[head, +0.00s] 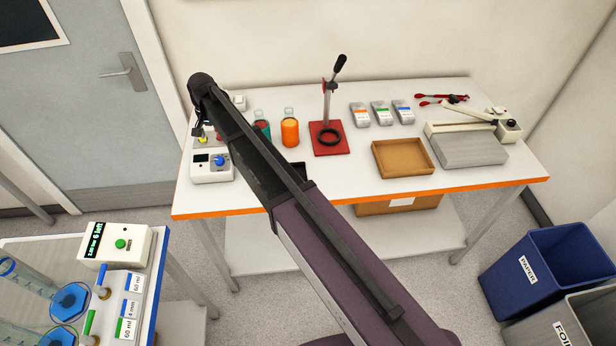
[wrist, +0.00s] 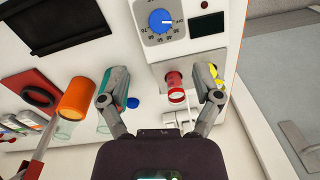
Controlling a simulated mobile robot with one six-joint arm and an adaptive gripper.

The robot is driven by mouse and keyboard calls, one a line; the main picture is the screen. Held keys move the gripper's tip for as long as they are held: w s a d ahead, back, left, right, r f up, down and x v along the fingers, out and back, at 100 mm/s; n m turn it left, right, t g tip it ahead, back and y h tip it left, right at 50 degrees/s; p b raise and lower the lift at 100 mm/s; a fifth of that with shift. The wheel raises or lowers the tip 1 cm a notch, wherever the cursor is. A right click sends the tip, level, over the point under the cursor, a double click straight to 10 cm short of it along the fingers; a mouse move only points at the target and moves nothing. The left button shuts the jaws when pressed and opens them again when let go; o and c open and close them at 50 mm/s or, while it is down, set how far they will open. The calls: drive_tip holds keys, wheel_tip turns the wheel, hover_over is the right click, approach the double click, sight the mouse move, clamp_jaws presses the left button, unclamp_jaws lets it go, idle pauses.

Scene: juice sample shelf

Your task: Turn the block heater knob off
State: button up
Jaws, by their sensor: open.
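The block heater (head: 212,168) is a white box at the left end of the table in the head view, with a blue knob (head: 221,160) on its front. In the wrist view the knob (wrist: 161,21) sits at the top, inside a ring of printed numbers on the heater's face (wrist: 185,45). I cannot tell clearly where its pointer stands. My gripper (wrist: 161,82) is open, with its fingers apart and the knob beyond their tips. A red-topped tube (wrist: 175,86) shows between the fingers, apparently untouched. In the head view my arm hides much of the gripper.
An orange bottle (head: 290,128) and a teal bottle (head: 261,126) stand right of the heater. A red-based stand (head: 330,139), a brown tray (head: 428,165) and several small boxes lie further right. A dark display (wrist: 205,11) is beside the knob.

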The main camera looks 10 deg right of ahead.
drive_tip(key=shift+n, duration=0.8)
drive_tip(key=s+d+f+b, duration=0.3)
drive_tip(key=s+d, duration=0.1)
drive_tip(key=d, duration=0.5)
drive_tip(key=s+d+f+b, duration=0.4)
drive_tip(key=s+d, duration=0.1)
drive_tip(key=d, duration=0.5)
drive_tip(key=s+d+f+b, duration=0.3)
drive_tip(key=s+d+b, duration=0.1)
drive_tip(key=d, duration=0.6)
drive_tip(key=shift+s+f, duration=0.35)
drive_tip(key=shift+s, duration=0.3)
drive_tip(key=shift+d, duration=0.1)
drive_tip(key=s+d, duration=0.9)
drive_tip(key=shift+s+n+h, duration=0.3)
drive_tip(key=shift+s, duration=0.1)
